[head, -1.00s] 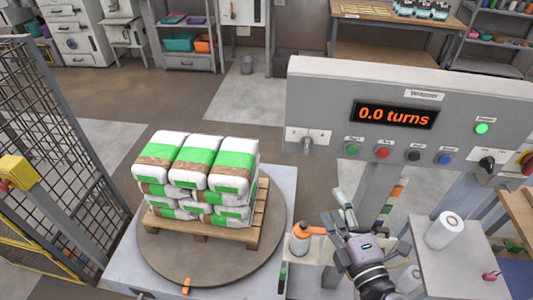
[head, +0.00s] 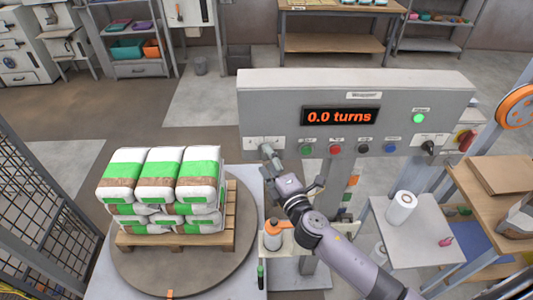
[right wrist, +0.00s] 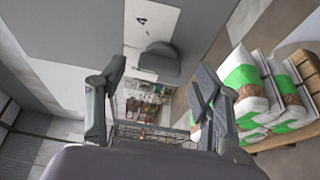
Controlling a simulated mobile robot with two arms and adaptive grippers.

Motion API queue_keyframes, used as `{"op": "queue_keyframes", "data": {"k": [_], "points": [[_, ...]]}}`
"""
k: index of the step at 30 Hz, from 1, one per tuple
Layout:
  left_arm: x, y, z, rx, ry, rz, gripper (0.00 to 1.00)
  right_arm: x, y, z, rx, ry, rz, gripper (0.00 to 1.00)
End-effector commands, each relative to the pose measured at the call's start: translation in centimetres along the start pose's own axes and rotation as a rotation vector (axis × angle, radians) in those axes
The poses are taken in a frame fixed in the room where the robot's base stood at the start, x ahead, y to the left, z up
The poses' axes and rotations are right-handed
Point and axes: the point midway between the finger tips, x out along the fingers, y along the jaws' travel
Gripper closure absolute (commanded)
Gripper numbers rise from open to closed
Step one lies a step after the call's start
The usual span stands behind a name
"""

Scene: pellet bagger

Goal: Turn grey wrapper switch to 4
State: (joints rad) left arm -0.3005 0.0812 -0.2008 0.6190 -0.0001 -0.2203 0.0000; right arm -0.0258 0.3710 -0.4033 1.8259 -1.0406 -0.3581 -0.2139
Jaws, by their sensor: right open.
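The grey switch (head: 266,152) sits on a white plate at the left end of the wrapper's control panel (head: 300,90). My right gripper (head: 287,173) is just in front of it and partly covers it. In the right wrist view the switch knob (right wrist: 160,64) shows beyond and between my two fingertips (right wrist: 160,80), with a "4" on the plate beside it. The right gripper is open and empty; I cannot tell whether a finger touches the knob. The display (head: 340,116) reads "0.0 turns". My left gripper is not in view.
Several coloured buttons (head: 335,149) and a black switch (head: 428,147) lie along the panel to the right. Wrapped bags (head: 160,180) stand on a pallet (head: 230,228) on the turntable (head: 150,280) at left. A white roll (head: 401,208) stands on a side table.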

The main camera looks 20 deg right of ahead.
Motion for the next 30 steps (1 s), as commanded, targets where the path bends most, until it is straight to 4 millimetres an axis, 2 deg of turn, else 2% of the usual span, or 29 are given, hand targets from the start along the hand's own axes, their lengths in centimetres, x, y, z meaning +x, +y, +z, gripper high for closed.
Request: {"op": "queue_keyframes", "data": {"k": [4, 14, 30], "points": [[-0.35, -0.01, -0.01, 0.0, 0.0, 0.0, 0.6, 1.27, 0.08, -0.03, 0.001, 0.0, 0.0, 0.4], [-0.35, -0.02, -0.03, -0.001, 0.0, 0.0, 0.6, 1.55, -0.06, -0.03, 0.001, 0.0, -0.001, 0.4], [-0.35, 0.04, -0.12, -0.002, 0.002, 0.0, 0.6, 1.52, -0.06, -0.02, 0.001, 0.0, -0.001, 0.76]]}}
